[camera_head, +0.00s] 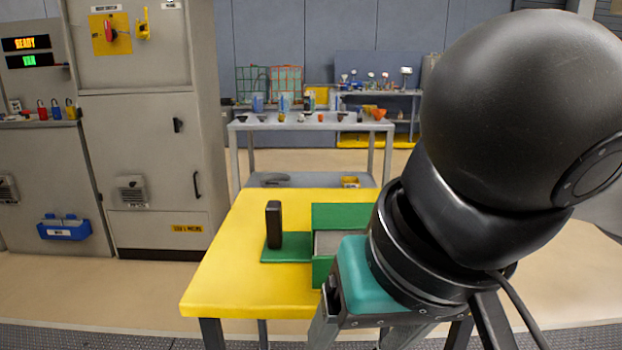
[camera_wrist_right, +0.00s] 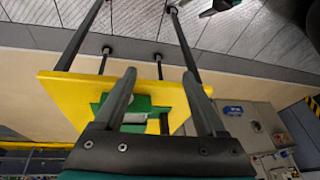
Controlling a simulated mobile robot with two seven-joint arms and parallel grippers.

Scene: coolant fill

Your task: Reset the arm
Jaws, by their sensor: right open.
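My right arm fills the right side of the head view, bent over the yellow table (camera_head: 230,270). Its teal-bodied right gripper (camera_head: 358,338) hangs at the table's front right and covers part of it. In the right wrist view the two fingers of the right gripper (camera_wrist_right: 160,76) are spread apart with nothing held between them. The yellow table also shows there (camera_wrist_right: 72,88), tilted, beyond the fingers. My left gripper is not seen.
A black upright block (camera_head: 273,224) stands on a green base (camera_head: 285,250). Beside it, a green open box (camera_head: 338,213) is partly hidden by my arm. A grey cabinet (camera_head: 150,150) stands left. A cluttered bench (camera_head: 300,122) stands behind. The table's left part is clear.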

